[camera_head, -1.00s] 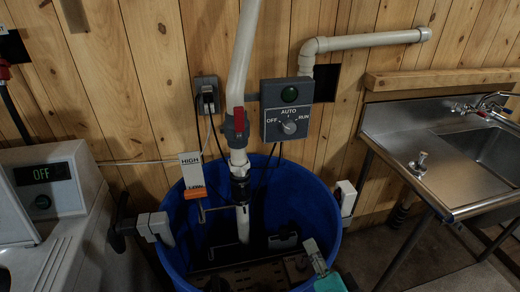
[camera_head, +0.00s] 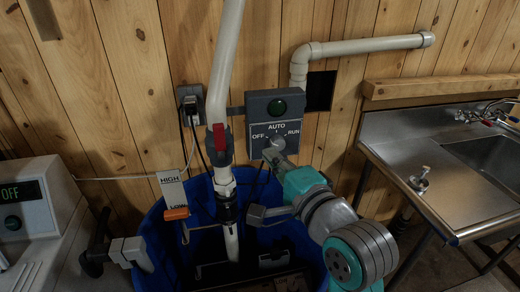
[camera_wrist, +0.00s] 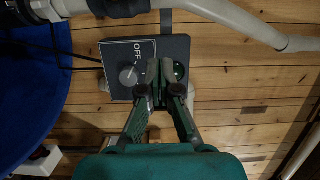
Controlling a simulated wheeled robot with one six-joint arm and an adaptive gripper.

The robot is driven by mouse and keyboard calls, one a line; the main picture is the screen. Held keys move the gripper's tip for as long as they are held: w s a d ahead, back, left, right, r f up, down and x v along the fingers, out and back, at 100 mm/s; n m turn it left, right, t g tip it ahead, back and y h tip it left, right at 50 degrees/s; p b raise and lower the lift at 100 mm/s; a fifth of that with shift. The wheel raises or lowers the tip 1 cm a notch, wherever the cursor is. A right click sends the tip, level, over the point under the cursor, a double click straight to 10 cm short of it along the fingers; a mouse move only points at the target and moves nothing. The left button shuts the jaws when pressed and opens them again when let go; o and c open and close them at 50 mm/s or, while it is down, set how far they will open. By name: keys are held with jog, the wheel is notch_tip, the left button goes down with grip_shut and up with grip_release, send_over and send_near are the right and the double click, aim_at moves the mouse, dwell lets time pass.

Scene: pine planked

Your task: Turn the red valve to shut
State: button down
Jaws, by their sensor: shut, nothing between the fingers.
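The red valve handle (camera_head: 219,137) is on a dark grey valve body on the white vertical pipe (camera_head: 226,60), left of the control box. The handle stands upright, in line with the pipe. My gripper (camera_head: 271,156) is to the right of the valve, apart from it, with its tips in front of the lower part of the control box. In the wrist view my gripper (camera_wrist: 160,74) has its fingers together with nothing between them. The red handle does not show in the wrist view.
The grey control box (camera_head: 262,128) has a green lamp and an OFF/AUTO/RUN knob, close behind my fingertips; it also shows in the wrist view (camera_wrist: 116,88). A blue tub (camera_head: 160,235) stands below. A float switch card (camera_head: 171,190) hangs left. A steel sink (camera_head: 410,150) is at right.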

aim_at(220, 144)
jog(key=w+a, duration=0.6)
jog(key=a, duration=0.2)
jog(key=shift+w, duration=0.25)
jog(key=shift+a, duration=0.15)
